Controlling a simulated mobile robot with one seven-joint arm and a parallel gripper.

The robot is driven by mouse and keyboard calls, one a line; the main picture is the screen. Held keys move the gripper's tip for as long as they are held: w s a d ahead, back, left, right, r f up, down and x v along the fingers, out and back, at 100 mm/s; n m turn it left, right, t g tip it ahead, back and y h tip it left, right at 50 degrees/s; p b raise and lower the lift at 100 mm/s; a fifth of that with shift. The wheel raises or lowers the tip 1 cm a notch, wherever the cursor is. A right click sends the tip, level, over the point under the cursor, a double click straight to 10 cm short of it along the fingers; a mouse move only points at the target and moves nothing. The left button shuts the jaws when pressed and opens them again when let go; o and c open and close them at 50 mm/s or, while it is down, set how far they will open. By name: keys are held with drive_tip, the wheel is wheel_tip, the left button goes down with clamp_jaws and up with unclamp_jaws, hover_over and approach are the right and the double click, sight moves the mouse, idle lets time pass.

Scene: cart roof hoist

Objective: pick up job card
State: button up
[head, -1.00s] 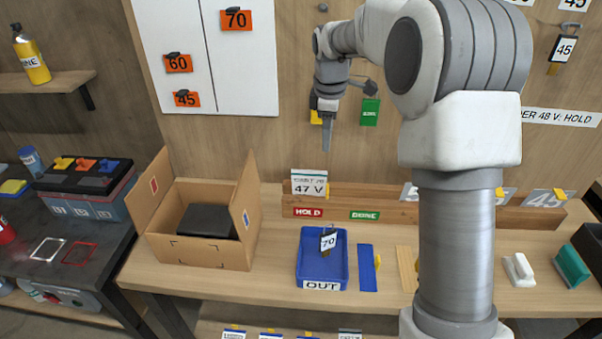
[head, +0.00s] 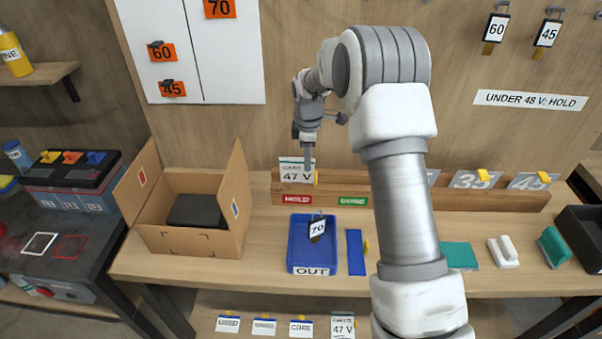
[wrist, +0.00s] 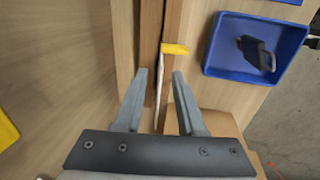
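A white job card (head: 297,171) reading "47 V" stands upright in the wooden rail at the back of the bench, above the red HOLD label. In the wrist view the card (wrist: 157,92) shows nearly edge-on as a thin white strip, with a yellow tab (wrist: 173,49) at its far end. My gripper (wrist: 158,73) is open, one finger on each side of the card's line, with visible gaps. In the head view my gripper (head: 308,155) points down just over the card's top edge. I cannot tell how far down the fingers reach.
A blue OUT tray (head: 290,250) with a black tag reading 70 lies in front of the rail. An open cardboard box (head: 185,243) stands at left. The rail (head: 400,195) holds other cards at right. A similar 47 V card (head: 342,325) is on the lower shelf.

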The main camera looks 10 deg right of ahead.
sight(298, 177)
drive_tip(key=shift+w+d+f+p, duration=0.1)
drive_tip(key=shift+f+p, duration=0.05)
drive_tip(key=shift+f, duration=0.7)
drive_tip(key=shift+w+d+f+p, duration=0.15)
drive_tip(key=shift+f+p, duration=0.05)
drive_tip(key=shift+f, duration=0.7)
drive_tip(key=shift+w+d+f+p, duration=0.1)
drive_tip(key=shift+f+p, duration=0.05)
drive_tip(key=shift+f, duration=0.7)
clamp_jaws()
